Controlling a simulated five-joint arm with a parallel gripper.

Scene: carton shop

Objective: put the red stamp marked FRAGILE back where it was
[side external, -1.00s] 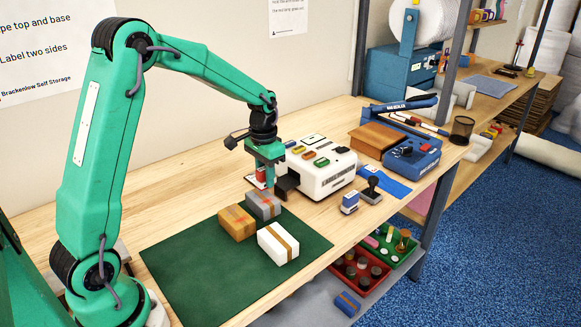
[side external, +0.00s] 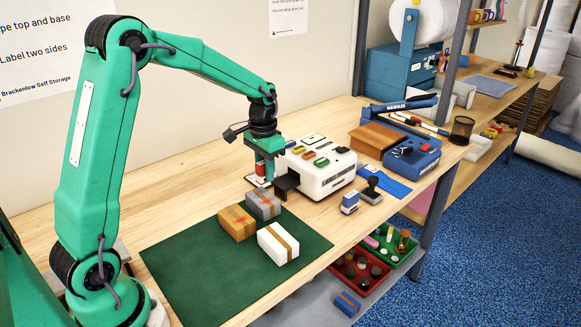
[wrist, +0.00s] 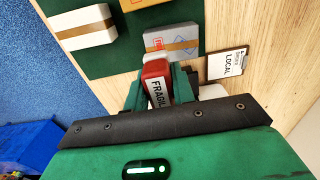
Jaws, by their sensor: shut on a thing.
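My gripper (side external: 262,178) is shut on the red stamp (wrist: 156,72) in the wrist view, which shows its white FRAGILE label. In the side view the red stamp (side external: 260,169) shows as a small red patch between the fingers. They are over the bench, behind the grey parcel (side external: 264,205) and left of the white machine (side external: 322,172). In the wrist view the grey parcel (wrist: 168,42) with a brown tape band is just beyond the stamp. I cannot tell whether the stamp touches anything below.
A white card marked LOCAL (wrist: 227,66) lies on the bench near the stamp. A brown parcel (side external: 236,224) and a white parcel (side external: 277,244) sit on the green mat (side external: 195,275). A blue stamp (side external: 349,203) and a dark-handled stamp (side external: 371,189) stand right of the machine.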

